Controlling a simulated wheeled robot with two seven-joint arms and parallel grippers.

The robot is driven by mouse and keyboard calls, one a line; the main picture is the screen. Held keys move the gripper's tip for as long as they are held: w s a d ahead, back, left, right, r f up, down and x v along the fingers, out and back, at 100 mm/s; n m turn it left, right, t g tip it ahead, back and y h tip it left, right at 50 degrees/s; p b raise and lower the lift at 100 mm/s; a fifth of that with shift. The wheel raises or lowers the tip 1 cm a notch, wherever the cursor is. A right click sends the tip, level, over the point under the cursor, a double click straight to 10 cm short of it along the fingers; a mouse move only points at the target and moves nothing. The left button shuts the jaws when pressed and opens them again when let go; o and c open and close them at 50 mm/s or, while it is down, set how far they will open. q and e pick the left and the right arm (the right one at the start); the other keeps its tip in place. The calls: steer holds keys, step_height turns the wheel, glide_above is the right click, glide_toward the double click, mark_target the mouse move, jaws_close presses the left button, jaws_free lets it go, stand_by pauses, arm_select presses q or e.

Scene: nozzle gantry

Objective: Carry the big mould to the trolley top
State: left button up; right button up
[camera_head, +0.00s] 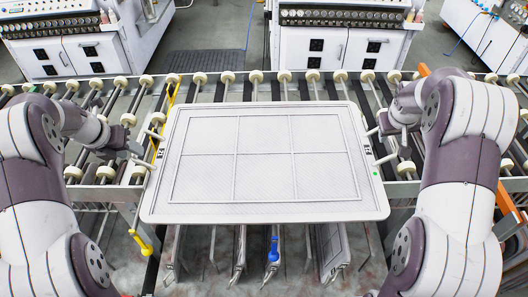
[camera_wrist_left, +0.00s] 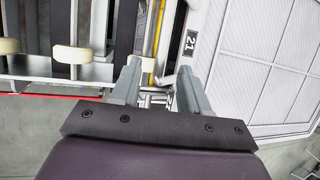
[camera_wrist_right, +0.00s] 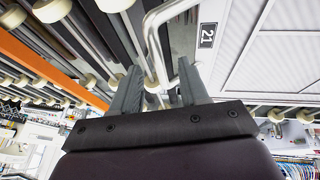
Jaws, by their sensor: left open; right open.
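The big mould (camera_head: 265,205) is a wide white panel with a raised grid of six fields. It lies flat over the front of the roller conveyor, with a bar handle at each side. A "21" label marks the mould in the left wrist view (camera_wrist_left: 250,75) and the right wrist view (camera_wrist_right: 240,60). My left gripper (camera_head: 148,152) is open at the left handle (camera_wrist_left: 170,65). My right gripper (camera_head: 382,131) is open at the right handle (camera_wrist_right: 152,45), whose bar shows between the fingers. I cannot tell whether either gripper touches. No trolley top is clearly identifiable.
The roller conveyor (camera_head: 130,119) runs across behind and beside the mould. Below its front edge hang several upright panels (camera_head: 333,250), with a blue handle (camera_head: 273,250) and a yellow handle (camera_head: 141,243). White control cabinets (camera_head: 340,45) stand behind, across grey floor (camera_head: 235,22).

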arm_select(q)
steer(key=x, duration=0.5)
arm_select(e)
steer(key=x, duration=0.5)
arm_select(q)
jaws_close()
arm_select(e)
jaws_close()
arm_select(q)
steer(key=shift+s+f, duration=0.15)
stand_by(0.5)
